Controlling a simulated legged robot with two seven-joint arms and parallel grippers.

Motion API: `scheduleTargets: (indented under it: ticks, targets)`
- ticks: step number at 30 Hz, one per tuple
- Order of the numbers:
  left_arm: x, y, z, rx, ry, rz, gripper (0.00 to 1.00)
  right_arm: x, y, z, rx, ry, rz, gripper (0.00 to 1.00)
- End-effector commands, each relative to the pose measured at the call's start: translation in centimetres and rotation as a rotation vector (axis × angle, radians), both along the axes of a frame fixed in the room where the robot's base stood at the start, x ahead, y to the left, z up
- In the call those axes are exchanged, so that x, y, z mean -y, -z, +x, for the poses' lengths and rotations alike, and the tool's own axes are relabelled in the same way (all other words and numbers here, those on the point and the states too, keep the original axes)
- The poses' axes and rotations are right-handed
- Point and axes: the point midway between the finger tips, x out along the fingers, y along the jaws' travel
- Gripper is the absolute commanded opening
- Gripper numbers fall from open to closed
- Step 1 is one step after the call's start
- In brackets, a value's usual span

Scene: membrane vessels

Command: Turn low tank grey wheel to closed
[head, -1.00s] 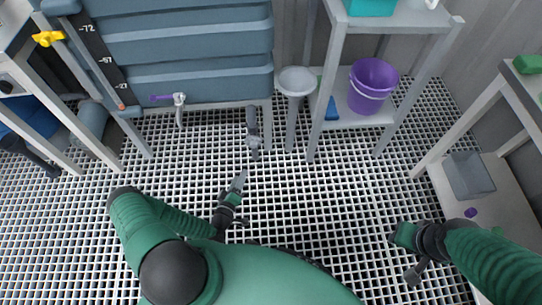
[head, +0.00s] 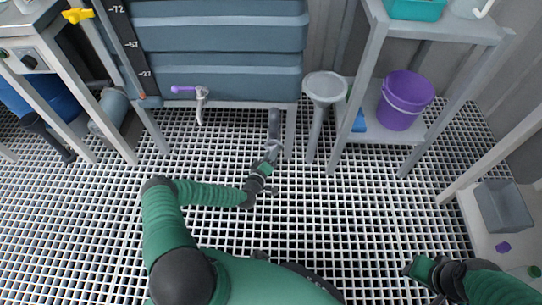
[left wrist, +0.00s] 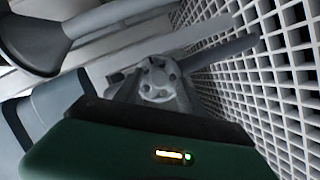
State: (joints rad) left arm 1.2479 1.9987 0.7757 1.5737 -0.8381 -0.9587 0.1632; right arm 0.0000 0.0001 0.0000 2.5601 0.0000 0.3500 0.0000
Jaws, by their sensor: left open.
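The blue-grey tank (head: 220,75) stands at the upper left of the head view. A dark grey outlet pipe (head: 274,122) comes from its lower right, low over the floor grating. In the left wrist view, a grey wheel (left wrist: 157,76) with holes around its hub is close ahead. My left gripper (head: 271,158) is open at the end of this pipe, and its hand partly hides the wheel in the head view. Whether its fingers touch the wheel I cannot tell. My right gripper (head: 432,280) is at the lower right, far from the pipe, its jaws unclear.
A round white-grey stand (head: 325,87) is right of the pipe. A shelf holds a purple bucket (head: 405,100). A grey bin (head: 502,206) is at right. The grating (head: 340,215) between is clear.

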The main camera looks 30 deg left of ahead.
Motion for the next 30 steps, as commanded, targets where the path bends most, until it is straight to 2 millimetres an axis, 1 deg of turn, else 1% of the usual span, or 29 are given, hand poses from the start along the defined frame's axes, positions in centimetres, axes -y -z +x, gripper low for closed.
scheduleTargets:
  ticks: [4, 5, 15, 16, 24, 30]
  targets:
    - [0.0, -0.1, 0.0, 0.0, 0.0, 0.0, 0.48, 0.0, -0.1, 0.0, 0.0, 0.0, 0.0, 0.36]
    - [0.0, -0.1, 0.0, 0.0, 0.0, 0.0, 0.46, 0.0, -0.1, 0.0, 0.0, 0.0, 0.0, 0.36]
    - [0.0, 0.0, -0.1, -0.001, -0.001, 0.0, 0.02, 0.0, -0.1, 0.0, 0.0, 0.0, 0.0, 0.36]
    - [0.0, 0.0, -0.1, -0.001, -0.001, 0.0, 0.0, 0.0, -0.1, 0.0, 0.0, 0.0, 0.0, 0.36]
    - [0.0, 0.0, -0.1, -0.007, -0.001, 0.007, 0.0, 0.0, -0.3, 0.0, 0.0, 0.0, 0.0, 0.36]
    - [0.0, -0.3, -0.1, -0.036, -0.001, 0.053, 0.0, 0.0, -1.5, 0.0, 0.0, 0.0, 0.0, 0.36]
